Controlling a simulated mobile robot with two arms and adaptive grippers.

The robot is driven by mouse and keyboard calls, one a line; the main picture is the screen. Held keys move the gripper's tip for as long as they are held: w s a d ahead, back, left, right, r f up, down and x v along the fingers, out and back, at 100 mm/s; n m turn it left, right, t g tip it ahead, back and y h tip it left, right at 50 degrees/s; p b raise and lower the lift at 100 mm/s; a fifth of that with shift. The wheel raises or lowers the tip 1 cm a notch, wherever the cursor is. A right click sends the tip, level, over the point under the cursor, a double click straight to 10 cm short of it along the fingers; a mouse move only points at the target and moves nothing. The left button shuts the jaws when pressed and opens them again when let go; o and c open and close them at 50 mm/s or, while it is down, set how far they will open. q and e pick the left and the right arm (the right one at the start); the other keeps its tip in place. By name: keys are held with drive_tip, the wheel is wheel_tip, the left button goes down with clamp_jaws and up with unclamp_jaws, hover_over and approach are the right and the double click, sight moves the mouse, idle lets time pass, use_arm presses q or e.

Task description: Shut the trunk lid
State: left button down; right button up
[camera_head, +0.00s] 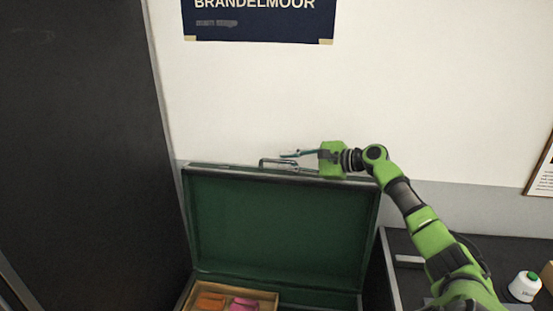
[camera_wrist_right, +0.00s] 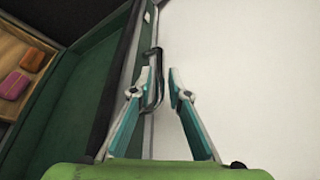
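The green trunk lid (camera_head: 280,228) stands open and upright in the head view, with the wall close behind it. A dark handle (camera_head: 275,162) sits on its upper edge. My right gripper (camera_head: 284,160) is at the top edge of the lid, beside the handle. In the right wrist view its two fingers (camera_wrist_right: 160,84) are apart, with the handle (camera_wrist_right: 153,75) between them or just beyond; I cannot tell if they touch it. The lid's inner face (camera_wrist_right: 85,110) shows to the left there. My left gripper is not in view.
A wooden tray (camera_head: 268,294) in the trunk holds an orange and a pink item. A dark panel (camera_head: 75,150) stands close on the left. A poster hangs on the wall above.

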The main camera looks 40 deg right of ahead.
sight(279, 162)
drive_tip(key=shift+p+x, duration=0.35)
drive_tip(key=shift+x, duration=1.8)
clamp_jaws()
drive_tip(key=shift+a, duration=0.2)
